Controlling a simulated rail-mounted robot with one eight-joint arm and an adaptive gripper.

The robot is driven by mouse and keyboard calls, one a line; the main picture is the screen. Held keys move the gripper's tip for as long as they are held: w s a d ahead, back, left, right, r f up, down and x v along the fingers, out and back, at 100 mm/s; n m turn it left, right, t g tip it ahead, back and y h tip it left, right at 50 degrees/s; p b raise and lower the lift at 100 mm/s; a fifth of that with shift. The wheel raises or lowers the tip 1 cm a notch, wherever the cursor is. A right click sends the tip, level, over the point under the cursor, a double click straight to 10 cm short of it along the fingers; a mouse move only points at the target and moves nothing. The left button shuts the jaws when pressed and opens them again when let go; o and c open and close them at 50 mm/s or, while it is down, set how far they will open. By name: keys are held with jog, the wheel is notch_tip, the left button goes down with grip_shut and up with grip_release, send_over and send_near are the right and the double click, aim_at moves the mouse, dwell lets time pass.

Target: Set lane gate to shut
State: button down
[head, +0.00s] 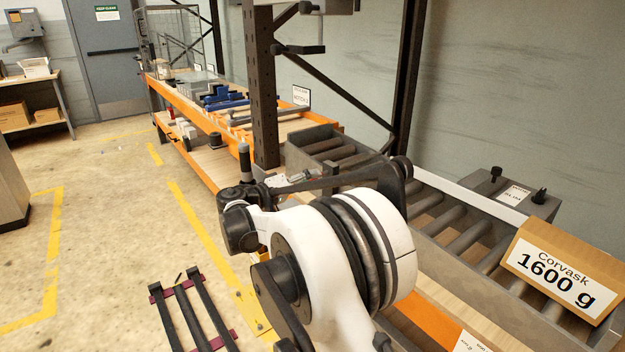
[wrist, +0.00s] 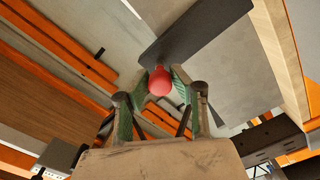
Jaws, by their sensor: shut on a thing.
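In the wrist view, my gripper (wrist: 160,76) has its two green-lined fingers closed on a red ball-shaped knob (wrist: 160,83), one finger on each side. A dark grey flat plate (wrist: 198,33) extends from just behind the knob toward the upper right. It looks like the lane gate, but the join between knob and plate is hidden. I cannot tell from this angle how far the gate is swung. In the head view my own arm covers the middle of the picture, and the fingers and knob cannot be made out.
A roller conveyor (head: 447,224) runs along the right, with a box labelled Corvask 1600 g (head: 559,266) on it. A dark rack post (head: 262,95) stands behind my arm. An orange-edged shelf (head: 205,116) lies further back. The floor at left is mostly clear beyond a slatted black frame (head: 190,315).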

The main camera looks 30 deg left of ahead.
jog(key=c, duration=1.5)
grip_release()
jog(key=shift+w+d, duration=0.15)
jog(key=shift+w, duration=0.05)
jog(key=v, duration=1.2)
